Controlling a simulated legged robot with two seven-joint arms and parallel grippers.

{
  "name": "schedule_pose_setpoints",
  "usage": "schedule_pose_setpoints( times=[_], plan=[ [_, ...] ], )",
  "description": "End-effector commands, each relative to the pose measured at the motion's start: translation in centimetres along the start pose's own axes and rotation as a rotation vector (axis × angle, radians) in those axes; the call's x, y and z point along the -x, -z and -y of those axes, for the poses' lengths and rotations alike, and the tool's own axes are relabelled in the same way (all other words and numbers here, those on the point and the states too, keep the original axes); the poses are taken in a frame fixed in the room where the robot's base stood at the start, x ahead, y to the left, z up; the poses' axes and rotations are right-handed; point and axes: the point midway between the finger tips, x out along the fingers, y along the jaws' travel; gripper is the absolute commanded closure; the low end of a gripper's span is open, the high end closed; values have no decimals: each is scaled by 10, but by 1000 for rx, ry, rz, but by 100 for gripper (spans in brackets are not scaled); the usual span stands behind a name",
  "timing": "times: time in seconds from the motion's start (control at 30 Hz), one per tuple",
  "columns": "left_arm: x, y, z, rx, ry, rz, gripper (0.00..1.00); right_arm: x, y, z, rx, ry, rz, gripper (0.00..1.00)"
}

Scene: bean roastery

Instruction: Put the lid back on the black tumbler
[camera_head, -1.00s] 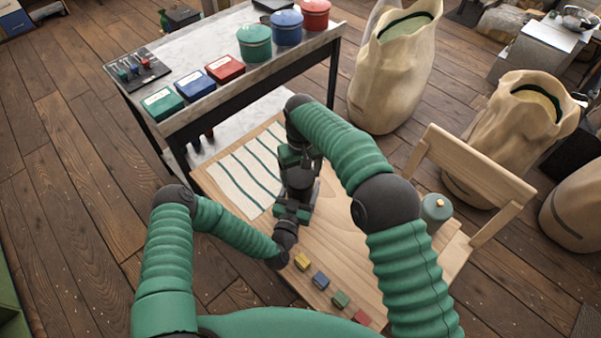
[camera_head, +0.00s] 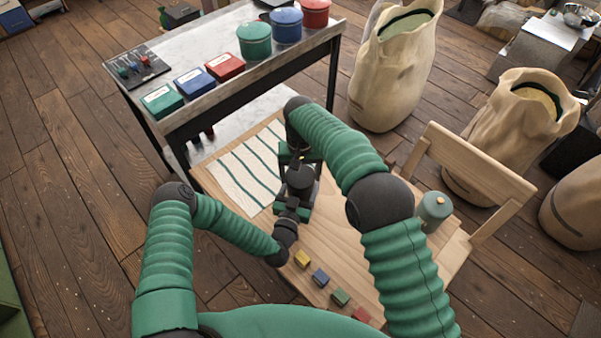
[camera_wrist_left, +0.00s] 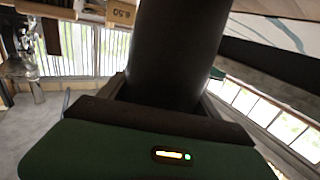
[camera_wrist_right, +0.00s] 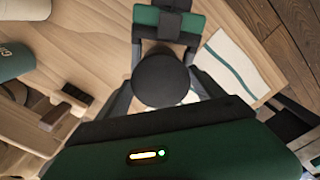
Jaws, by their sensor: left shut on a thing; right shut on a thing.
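My left gripper (camera_head: 294,211) is shut on the black tumbler, a dark upright cylinder (camera_wrist_left: 180,45) that fills the middle of the left wrist view. My right gripper (camera_head: 298,165) is shut on the round black lid (camera_wrist_right: 161,80), which lies flat between its fingers; the lid also shows in the head view (camera_head: 302,180). The lid is over the tumbler, close to my left gripper's green body (camera_wrist_right: 168,22). The lid and grippers hide the tumbler's rim, so I cannot tell whether the lid touches it.
A striped cloth (camera_head: 240,172) lies on the wooden table beside the grippers. Several coloured blocks (camera_head: 320,277) lie near its front edge. A teal canister (camera_head: 433,208) stands at the right. A marble-topped cart (camera_head: 185,50) stands behind, with sacks (camera_head: 390,80) at the right.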

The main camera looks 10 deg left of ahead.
Motion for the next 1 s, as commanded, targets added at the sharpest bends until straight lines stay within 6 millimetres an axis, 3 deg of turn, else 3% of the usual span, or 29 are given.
schedule_pose_setpoints(
  times=[0.2, 0.23, 0.4, 0.67, 1.0],
  plan=[
    [0, 0, 0, -1, 0, 1, 100, 1, 0, 1, -6, 2, 0, 60],
    [0, 0, 0, -1, 0, 1, 100, 1, 0, 1, -6, 2, 0, 21],
    [0, 0, 0, -1, 0, 1, 100, 1, 0, 1, -4, 2, 0, 0],
    [0, 0, 0, -1, 0, 1, 100, 2, 0, 1, -4, 1, -1, 0],
    [0, 0, 0, 0, 0, 1, 100, 43, 0, 1, -3, 1, -2, 0]
  ],
)
